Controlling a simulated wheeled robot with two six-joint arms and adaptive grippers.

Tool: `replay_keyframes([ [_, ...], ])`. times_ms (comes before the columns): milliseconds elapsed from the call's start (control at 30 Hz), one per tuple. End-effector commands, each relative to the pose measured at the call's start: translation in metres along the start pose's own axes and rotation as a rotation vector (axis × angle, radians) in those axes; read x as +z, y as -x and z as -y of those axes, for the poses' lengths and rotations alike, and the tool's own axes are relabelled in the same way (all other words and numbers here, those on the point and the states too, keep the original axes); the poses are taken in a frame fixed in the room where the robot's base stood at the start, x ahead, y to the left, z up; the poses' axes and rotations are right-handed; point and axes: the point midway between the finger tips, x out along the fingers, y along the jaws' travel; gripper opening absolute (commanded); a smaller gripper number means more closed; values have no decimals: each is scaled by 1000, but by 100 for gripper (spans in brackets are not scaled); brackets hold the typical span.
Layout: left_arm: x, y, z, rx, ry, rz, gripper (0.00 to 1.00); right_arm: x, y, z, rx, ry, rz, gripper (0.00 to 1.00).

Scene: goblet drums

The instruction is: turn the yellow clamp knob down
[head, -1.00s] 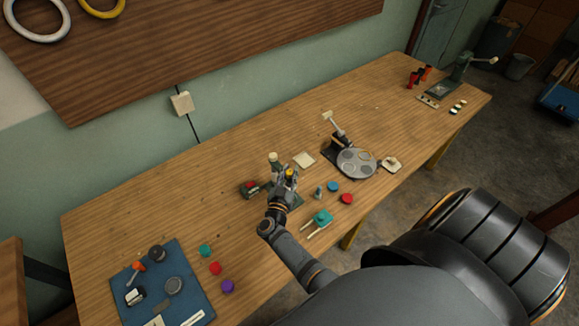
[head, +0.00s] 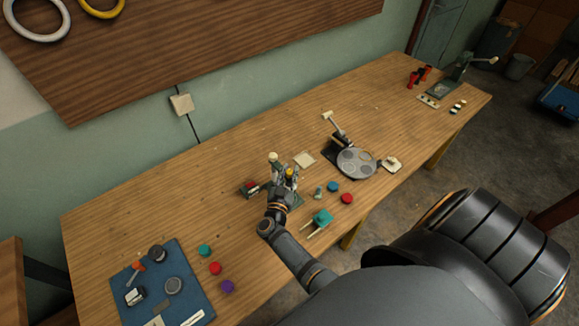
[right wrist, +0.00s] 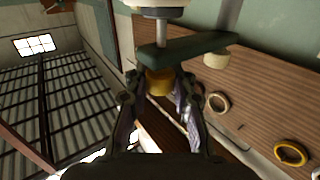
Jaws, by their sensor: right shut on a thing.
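The yellow clamp knob (head: 291,172) sits on a small green clamp press (head: 297,199) near the middle of the table. In the right wrist view the knob (right wrist: 159,81) is between the two fingers, just beside the green arm (right wrist: 190,52) of the clamp. My right gripper (head: 285,181) is shut on the knob; it also shows in the right wrist view (right wrist: 158,97). The gripper hides much of the clamp in the head view. My left gripper is not in view.
A teal piece (head: 322,217) and red disc (head: 347,199) lie to the right. A grey round plate (head: 357,163) is farther right. The table's back left is clear.

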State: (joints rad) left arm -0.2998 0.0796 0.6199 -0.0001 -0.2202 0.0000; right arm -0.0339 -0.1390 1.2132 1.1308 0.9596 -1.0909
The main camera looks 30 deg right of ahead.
Motion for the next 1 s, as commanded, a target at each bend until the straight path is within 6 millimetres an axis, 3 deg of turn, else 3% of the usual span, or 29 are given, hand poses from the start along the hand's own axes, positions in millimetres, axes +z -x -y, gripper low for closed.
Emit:
replay_keyframes([
  [767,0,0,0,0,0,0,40,-1,0,0,0,0,-1,0],
  [800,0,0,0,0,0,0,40,-1,0,0,0,0,-1,26],
  [967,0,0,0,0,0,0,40,0,0,0,0,0,-1,48],
  [1000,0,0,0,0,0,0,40,0,0,0,0,0,-1,48],
])
